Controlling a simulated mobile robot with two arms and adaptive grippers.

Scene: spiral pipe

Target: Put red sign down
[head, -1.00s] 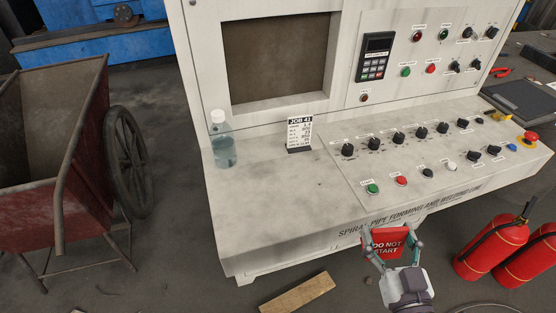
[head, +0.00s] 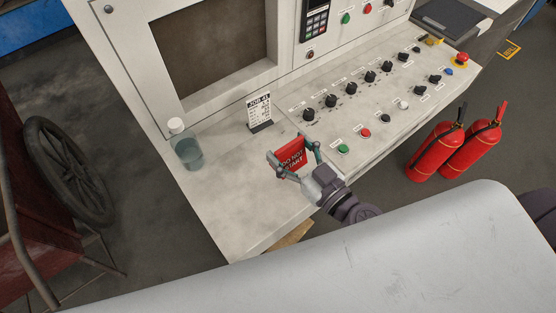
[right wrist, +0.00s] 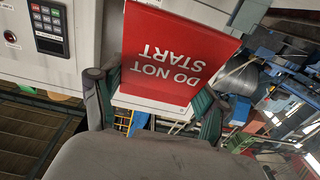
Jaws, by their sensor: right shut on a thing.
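The red sign (head: 291,155) reads "DO NOT START". My right gripper (head: 294,160) is shut on it and holds it in front of the light console ledge (head: 245,205), left of the green button. I cannot tell from the head view whether the sign touches the ledge. In the right wrist view the sign (right wrist: 180,55) appears upside down between the two fingers (right wrist: 155,108). My left gripper is in neither view.
A clear bottle (head: 186,147) stands on the ledge's left part, and a JOB 41 card (head: 260,112) stands behind the sign. Knobs and buttons, including a green button (head: 343,149), fill the panel at right. Two fire extinguishers (head: 437,150) stand on the floor. The ledge's left front is bare.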

